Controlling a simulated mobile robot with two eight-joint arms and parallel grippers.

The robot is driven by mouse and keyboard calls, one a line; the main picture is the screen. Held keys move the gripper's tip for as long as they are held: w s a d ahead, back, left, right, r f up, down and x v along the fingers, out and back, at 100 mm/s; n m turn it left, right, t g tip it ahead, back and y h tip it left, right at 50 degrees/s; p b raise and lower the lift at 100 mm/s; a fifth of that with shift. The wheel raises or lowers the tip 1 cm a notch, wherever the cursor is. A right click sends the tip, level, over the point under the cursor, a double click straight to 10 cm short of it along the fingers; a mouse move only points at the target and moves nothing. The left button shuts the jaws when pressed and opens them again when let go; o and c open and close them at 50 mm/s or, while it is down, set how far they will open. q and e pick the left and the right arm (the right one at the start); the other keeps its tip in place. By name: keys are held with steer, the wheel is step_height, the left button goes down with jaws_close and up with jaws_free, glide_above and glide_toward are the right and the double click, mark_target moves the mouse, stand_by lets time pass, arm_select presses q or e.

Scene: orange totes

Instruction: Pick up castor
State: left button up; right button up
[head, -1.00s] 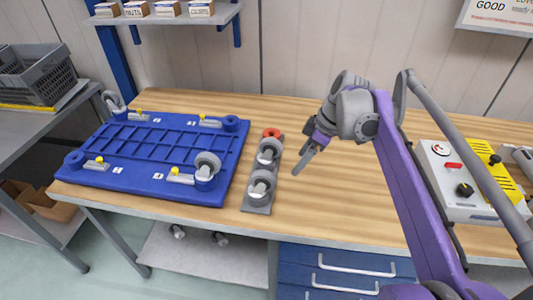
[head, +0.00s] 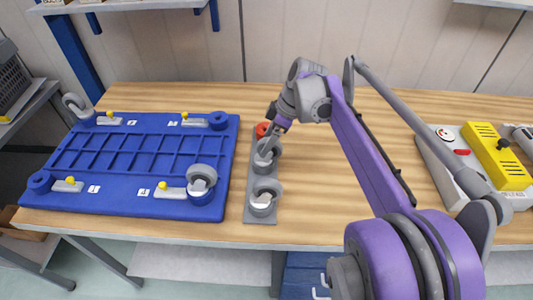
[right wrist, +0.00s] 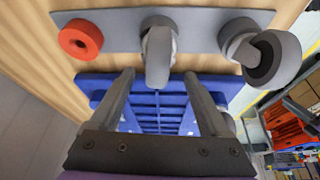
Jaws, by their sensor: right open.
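A grey holder strip (head: 253,180) lies on the wooden bench right of the blue base. It carries two grey castors, a middle one (head: 268,150) and a front one (head: 264,196), with a red ring (head: 262,130) at its back end. My right gripper (head: 267,146) is at the middle castor, partly overlapping it. In the right wrist view the open fingers (right wrist: 158,76) point toward the middle castor (right wrist: 158,50), which lies between their lines. The front castor (right wrist: 262,55) is to the right, the red ring (right wrist: 80,38) to the left. My left gripper is out of view.
The blue base (head: 130,160) has castors at its back-left (head: 77,106) and front-right (head: 202,180) corners, and yellow-knobbed clamps. A grey and yellow control box (head: 480,160) stands at the right. The bench between strip and box is clear beneath my arm.

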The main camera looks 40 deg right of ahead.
steer(key=x, duration=0.4)
steer(key=shift+w+d+f, duration=0.1)
steer(key=shift+w+f, duration=0.05)
steer(key=shift+f, duration=0.2)
jaws_close()
